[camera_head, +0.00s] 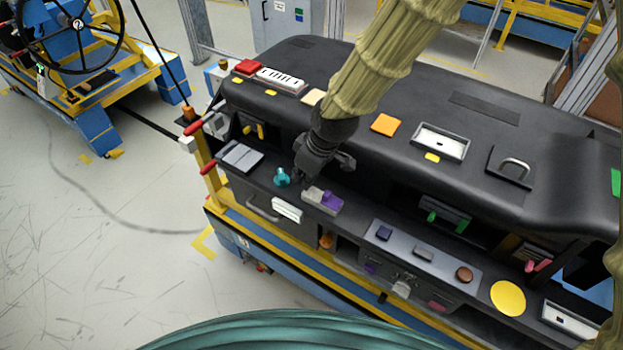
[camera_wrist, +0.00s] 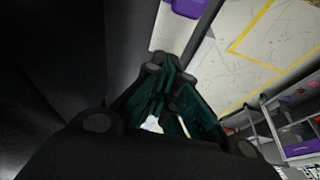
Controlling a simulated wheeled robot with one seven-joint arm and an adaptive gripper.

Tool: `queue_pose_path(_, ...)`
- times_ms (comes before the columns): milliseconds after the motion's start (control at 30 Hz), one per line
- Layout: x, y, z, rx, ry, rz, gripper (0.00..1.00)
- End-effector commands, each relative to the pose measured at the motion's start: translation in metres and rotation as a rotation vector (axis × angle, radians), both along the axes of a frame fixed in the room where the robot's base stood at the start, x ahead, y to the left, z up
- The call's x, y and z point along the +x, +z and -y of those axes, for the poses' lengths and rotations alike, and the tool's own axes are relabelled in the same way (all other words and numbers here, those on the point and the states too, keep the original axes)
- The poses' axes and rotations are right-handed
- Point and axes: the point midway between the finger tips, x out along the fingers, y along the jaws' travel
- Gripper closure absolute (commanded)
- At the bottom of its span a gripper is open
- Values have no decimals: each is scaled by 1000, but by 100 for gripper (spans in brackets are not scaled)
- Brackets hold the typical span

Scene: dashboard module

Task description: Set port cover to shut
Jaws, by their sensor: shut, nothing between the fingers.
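The black dashboard module (camera_head: 400,150) carries many small controls, and I cannot tell for certain which one is the port cover. My gripper (camera_head: 299,178) is shut and empty, pointing down at the front ledge between a teal knob (camera_head: 282,177) and a grey plate with a purple block (camera_head: 322,200). Contact cannot be told. In the wrist view my dark fingers (camera_wrist: 168,88) are together, with a pale plate and a purple block (camera_wrist: 186,7) beyond them. My gripper and arm hide part of the dashboard behind them.
A grey two-part panel (camera_head: 238,156) lies left of my gripper. A white handle plate (camera_head: 287,209) is on the front face below. A grey strip with several buttons (camera_head: 423,254) and a yellow disc (camera_head: 508,298) lie right. The dashboard's overhanging top rises behind. Open floor (camera_head: 110,240) is at left.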

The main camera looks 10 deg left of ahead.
Motion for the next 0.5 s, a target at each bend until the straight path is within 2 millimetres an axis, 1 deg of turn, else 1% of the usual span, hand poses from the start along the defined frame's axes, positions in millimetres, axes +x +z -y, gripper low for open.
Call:
queue_pose_path(33,2,1,-6,0,-1,1,100)
queue_pose_path(67,3,2,-7,1,-3,2,100)
queue_pose_path(267,0,21,1,2,-3,3,100)
queue_pose_path(500,-3,51,10,4,-2,4,100)
